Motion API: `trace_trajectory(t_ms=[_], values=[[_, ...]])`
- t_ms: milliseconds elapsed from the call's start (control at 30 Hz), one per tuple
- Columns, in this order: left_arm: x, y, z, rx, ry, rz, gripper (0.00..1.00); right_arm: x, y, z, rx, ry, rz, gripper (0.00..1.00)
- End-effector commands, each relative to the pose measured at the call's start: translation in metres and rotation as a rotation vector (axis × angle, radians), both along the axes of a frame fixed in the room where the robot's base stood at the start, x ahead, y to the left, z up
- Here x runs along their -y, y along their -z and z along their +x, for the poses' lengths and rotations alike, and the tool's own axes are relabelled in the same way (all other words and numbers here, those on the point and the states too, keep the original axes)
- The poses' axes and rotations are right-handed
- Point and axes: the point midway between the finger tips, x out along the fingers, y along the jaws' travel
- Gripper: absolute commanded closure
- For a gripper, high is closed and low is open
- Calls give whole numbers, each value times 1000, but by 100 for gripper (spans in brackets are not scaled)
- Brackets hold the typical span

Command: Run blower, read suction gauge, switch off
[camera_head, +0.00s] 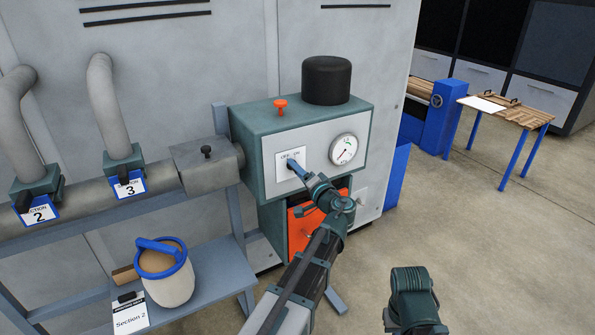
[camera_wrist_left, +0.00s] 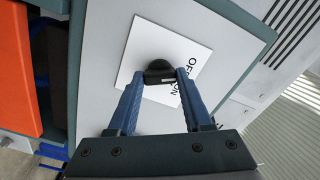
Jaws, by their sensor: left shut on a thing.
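The blower unit (camera_head: 248,148) is a teal box with a light grey front panel. A white OFF/ON plate (camera_head: 283,166) sits on the panel; it also shows in the left wrist view (camera_wrist_left: 138,48). My left gripper (camera_head: 293,166) has its blue fingers shut on the black switch knob (camera_wrist_left: 159,70) at the plate. The fingers hide much of the knob, so I cannot tell its setting. The round suction gauge (camera_head: 344,149) is right of the plate. My right gripper is not visible; only part of that arm shows.
An orange panel (camera_head: 299,228) is below the blower. Grey ducts (camera_head: 108,105) with labelled gates 2 and 3 stand left.

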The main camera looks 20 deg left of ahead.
Motion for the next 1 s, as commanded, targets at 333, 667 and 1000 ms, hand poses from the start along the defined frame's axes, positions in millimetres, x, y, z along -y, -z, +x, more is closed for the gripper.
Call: trace_trajectory(t_ms=[333, 667, 1000], values=[[0, 1, -1, 38, 0, -33, 100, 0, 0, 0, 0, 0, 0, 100], [0, 1, -1, 38, 0, -34, 48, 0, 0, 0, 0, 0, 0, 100], [0, 0, 0, 37, 0, -30, 20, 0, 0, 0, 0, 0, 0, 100]])
